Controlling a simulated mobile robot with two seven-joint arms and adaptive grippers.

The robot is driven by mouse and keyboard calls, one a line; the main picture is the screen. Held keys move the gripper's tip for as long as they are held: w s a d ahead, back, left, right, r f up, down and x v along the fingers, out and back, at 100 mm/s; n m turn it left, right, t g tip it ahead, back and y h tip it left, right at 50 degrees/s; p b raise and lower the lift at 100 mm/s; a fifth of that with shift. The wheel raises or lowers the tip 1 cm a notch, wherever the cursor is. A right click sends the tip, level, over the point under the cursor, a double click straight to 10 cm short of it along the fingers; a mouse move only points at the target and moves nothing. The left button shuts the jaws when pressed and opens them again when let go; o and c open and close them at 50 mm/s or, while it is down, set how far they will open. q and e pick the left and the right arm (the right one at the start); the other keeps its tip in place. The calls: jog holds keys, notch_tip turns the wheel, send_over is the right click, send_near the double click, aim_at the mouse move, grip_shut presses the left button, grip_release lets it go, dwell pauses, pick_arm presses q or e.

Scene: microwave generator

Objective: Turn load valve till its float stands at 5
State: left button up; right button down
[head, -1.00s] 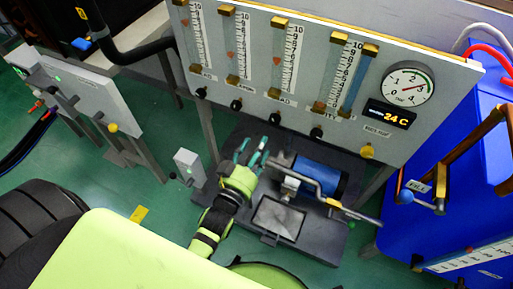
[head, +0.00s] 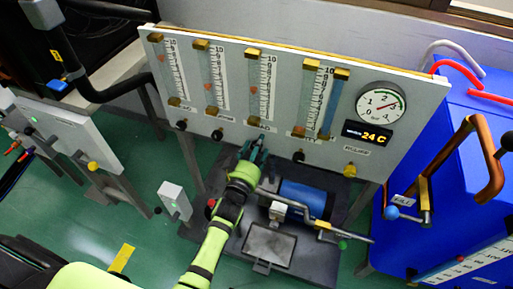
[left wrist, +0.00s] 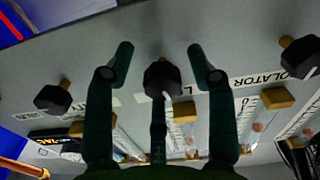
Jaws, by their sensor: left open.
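The load valve is a black knob (left wrist: 163,78) below the third flow tube (head: 262,88) from the left in the head view, where my gripper hides it. An orange float (head: 253,90) stands around the middle of that tube; its exact number is too small to read. In the left wrist view the knob lies between the open fingers (left wrist: 162,62), with a gap on both sides; contact is not visible. My right gripper is not in view.
Neighbouring black knobs (head: 217,135) (head: 299,157) sit on either side along the panel (head: 430,100). A blue cylinder (head: 303,197) with a bent pipe stands below right. A blue cabinet (head: 460,180) is at the right. A small grey box (head: 174,200) stands at lower left.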

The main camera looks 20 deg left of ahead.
pick_arm(q)
jog(key=shift+w, duration=0.15)
jog(key=c, duration=1.1)
jog(key=shift+m, duration=0.5)
jog(key=shift+f, duration=0.15)
jog(key=o, duration=1.1)
jog(key=shift+f, duration=0.1)
